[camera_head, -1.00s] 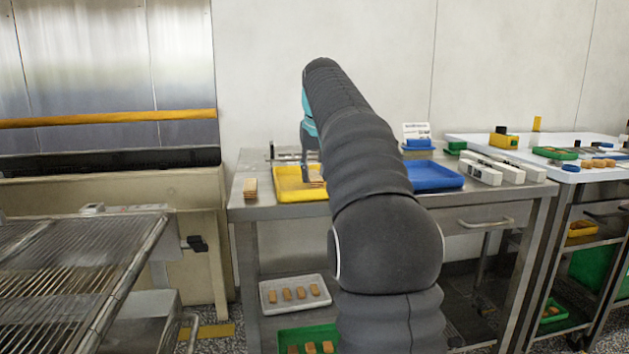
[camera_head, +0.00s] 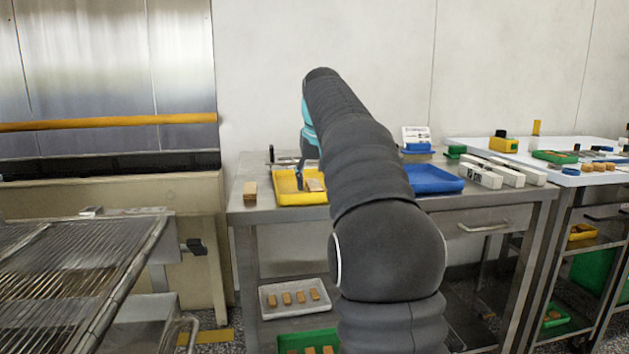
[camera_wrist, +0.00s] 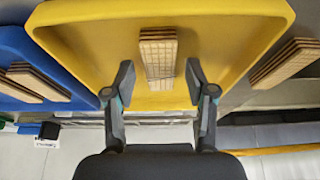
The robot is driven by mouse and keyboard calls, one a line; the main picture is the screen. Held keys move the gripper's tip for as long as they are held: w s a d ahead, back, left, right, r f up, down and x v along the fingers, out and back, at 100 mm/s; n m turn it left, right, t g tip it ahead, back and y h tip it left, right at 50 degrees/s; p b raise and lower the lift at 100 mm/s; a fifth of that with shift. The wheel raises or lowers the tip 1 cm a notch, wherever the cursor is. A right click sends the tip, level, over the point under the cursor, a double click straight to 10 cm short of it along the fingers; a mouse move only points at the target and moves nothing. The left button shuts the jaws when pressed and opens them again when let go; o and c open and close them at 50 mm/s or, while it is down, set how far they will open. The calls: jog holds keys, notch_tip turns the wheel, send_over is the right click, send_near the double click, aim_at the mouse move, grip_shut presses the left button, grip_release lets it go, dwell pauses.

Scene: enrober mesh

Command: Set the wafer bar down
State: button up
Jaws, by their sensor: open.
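The wafer bar (camera_wrist: 158,56), tan with a grid-patterned face and layered edges, rests in the yellow tray (camera_wrist: 95,45). My gripper (camera_wrist: 161,82) is open, with its two fingers apart on either side of the bar's near end and nothing visibly touching it. In the head view, the bar (camera_head: 315,185) shows in the yellow tray (camera_head: 290,198), partly hidden by my arm. One finger of my gripper (camera_head: 301,177) shows over the tray; the other is hidden.
A similar stack (camera_head: 250,191) stands on the steel table left of the yellow tray. A blue tray (camera_head: 438,180) lies to the right; the wrist view shows bars (camera_wrist: 35,80) in it. White blocks (camera_head: 502,173) lie farther right. A grey tray (camera_head: 268,307) sits below.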

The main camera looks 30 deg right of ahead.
jog(key=p+v, duration=0.1)
jog(key=v, duration=1.1)
jog(key=shift+p, duration=0.3)
jog(key=s+a+f+n, duration=0.2)
jog(key=s+a+f, duration=0.7)
jog(key=s+a, duration=0.4)
jog(key=s+a+f, duration=0.2)
jog(key=s+f, duration=0.6)
jog(key=f, duration=0.2)
jog(key=s+a+f+n+t+y, duration=0.1)
jog(key=s+a+f, duration=0.1)
jog(key=s+f, duration=0.7)
notch_tip(320, 180, down, 3)
jog(key=shift+a+r, duration=0.15)
jog(key=shift+a, duration=0.15)
